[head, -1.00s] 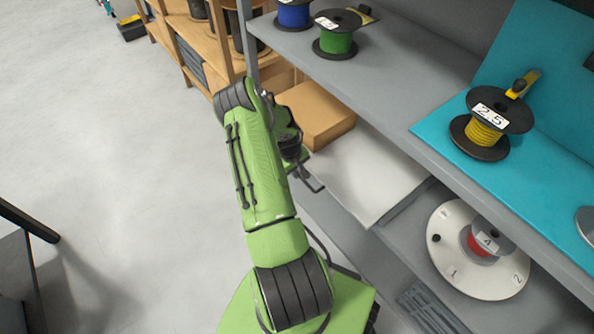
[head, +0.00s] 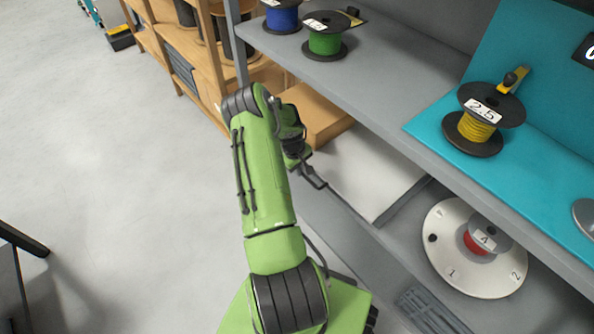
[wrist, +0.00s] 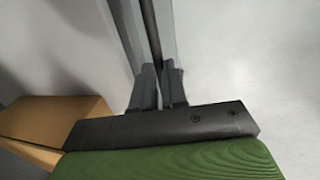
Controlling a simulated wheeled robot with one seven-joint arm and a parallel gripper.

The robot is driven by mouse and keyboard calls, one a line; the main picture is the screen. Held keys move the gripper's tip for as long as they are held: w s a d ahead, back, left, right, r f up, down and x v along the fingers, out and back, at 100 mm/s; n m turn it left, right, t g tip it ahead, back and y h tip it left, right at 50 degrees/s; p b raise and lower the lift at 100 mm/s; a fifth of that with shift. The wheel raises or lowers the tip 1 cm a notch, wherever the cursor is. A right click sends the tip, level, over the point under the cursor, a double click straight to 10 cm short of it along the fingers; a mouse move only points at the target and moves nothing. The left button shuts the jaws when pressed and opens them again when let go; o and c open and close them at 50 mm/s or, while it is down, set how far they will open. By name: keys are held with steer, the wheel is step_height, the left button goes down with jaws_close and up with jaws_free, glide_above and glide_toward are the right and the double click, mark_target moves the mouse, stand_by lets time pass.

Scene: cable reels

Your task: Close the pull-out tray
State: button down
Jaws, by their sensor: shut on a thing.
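The pull-out tray (head: 362,172) is a light grey panel at the lower level of the grey shelving, partly out past the shelf's front. A brown cardboard box (head: 318,112) rests at its far end. My gripper (head: 314,182) is at the tray's front edge, shut on its dark handle bar. In the wrist view the fingers (wrist: 158,82) stand on either side of the handle bar (wrist: 150,25). The tray surface (wrist: 65,50) and the box (wrist: 55,118) lie left of it. My arm hides part of the handle and box.
Above is a grey shelf (head: 385,75) with a green spool (head: 326,43) and a blue spool. A teal board with a yellow spool (head: 478,130) is to the right. A white disc (head: 445,215) with a red spool lies right of the tray. Floor (head: 120,170) at left is clear.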

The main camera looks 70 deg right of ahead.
steer(key=c, duration=1.2)
jaws_free()
steer(key=shift+s+d, duration=0.15)
steer(key=shift+d, duration=0.1)
steer(key=shift+o, duration=0.2)
steer(key=shift+r, duration=0.1)
step_height(320, 180, up, 15)
steer(key=w+a+p, duration=0.1)
steer(key=a+p, duration=0.2)
steer(key=p, duration=0.1)
steer(key=shift+w+r, duration=0.15)
steer(key=shift+w, duration=0.05)
